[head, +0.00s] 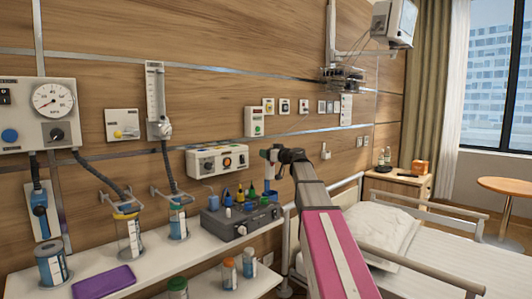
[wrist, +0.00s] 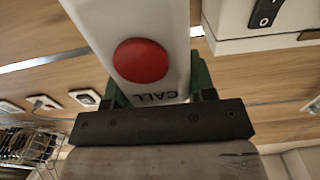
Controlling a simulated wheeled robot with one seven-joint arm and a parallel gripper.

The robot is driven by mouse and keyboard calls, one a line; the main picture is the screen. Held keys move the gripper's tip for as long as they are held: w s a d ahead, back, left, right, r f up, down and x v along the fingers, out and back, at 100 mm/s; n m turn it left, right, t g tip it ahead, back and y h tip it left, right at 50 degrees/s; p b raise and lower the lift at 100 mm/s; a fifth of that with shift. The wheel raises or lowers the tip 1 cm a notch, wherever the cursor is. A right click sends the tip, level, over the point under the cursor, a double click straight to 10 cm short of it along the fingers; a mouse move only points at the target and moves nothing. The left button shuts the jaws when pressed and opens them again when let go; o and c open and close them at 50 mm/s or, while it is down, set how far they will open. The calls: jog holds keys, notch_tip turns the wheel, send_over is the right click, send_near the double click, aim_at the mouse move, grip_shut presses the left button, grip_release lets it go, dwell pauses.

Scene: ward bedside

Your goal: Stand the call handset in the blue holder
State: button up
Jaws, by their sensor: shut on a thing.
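The call handset (wrist: 140,60) is white with a round red button and the word CALL. It fills the upper middle of the wrist view, and its far end runs out of the picture. My gripper (wrist: 158,92) is shut on it, with a green finger pad at each side.
A grey box (head: 240,222) with several small coloured pieces on top stands on the white shelf (head: 150,262). Jars and a purple item (head: 103,282) are to its left. A white wall unit (head: 216,160) is just left of my gripper. The bed (head: 400,235) is at right.

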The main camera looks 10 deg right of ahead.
send_over(272, 176)
jog(key=x, duration=0.3)
jog(key=shift+d+f, duration=0.15)
jog(key=shift+f, duration=5.1)
dwell(1.4)
jog(key=o, duration=1.3)
jog(key=shift+s, duration=0.1)
